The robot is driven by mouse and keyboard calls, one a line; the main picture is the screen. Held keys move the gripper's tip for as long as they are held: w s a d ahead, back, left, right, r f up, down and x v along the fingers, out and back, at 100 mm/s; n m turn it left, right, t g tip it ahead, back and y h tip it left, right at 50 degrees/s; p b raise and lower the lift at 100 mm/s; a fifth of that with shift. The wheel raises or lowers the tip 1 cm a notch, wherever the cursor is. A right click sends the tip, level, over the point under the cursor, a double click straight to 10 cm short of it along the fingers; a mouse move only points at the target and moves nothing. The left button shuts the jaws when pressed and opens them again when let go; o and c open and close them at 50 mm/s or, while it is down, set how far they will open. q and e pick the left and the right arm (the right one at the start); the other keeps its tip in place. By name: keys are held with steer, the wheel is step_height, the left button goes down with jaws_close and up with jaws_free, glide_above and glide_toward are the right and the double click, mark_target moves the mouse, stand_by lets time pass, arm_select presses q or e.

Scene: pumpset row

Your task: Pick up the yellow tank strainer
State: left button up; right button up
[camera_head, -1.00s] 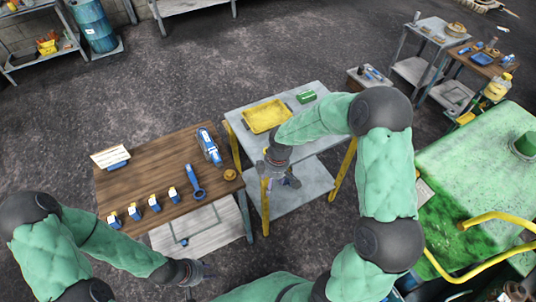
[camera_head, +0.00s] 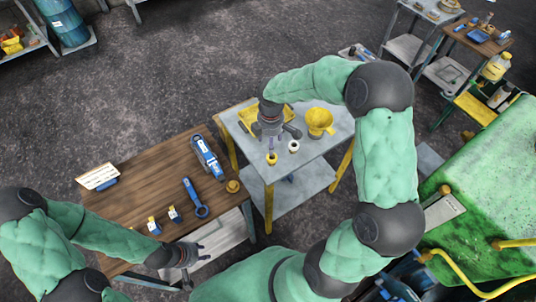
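On the grey metal table (camera_head: 325,147) a small yellow piece with a dark opening (camera_head: 272,158) stands upright near the front edge; it may be the tank strainer, but it is too small to be sure. A yellow funnel-like cup (camera_head: 320,122) stands farther right on the same table. My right gripper (camera_head: 282,138) points down just behind the small yellow piece, its dark fingers spread; I see nothing held. My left gripper (camera_head: 194,262) is open and empty by the front right of the wooden table, away from these things.
A small white cup (camera_head: 293,147) stands close to the gripper's right. A green machine (camera_head: 480,215) stands right.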

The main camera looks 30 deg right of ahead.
steer(key=b, duration=0.1)
glide_above(272, 159)
steer(key=f, duration=0.5)
steer(key=shift+w+a, duration=0.15)
steer(key=shift+w, duration=0.1)
steer(key=f+b, duration=0.1)
steer(key=f, duration=0.2)
steer(key=f+b, duration=0.1)
steer(key=f, duration=0.1)
steer(key=shift+s+f+b, duration=0.1)
steer(key=shift+s+b, duration=0.25)
steer(key=c, duration=1.3)
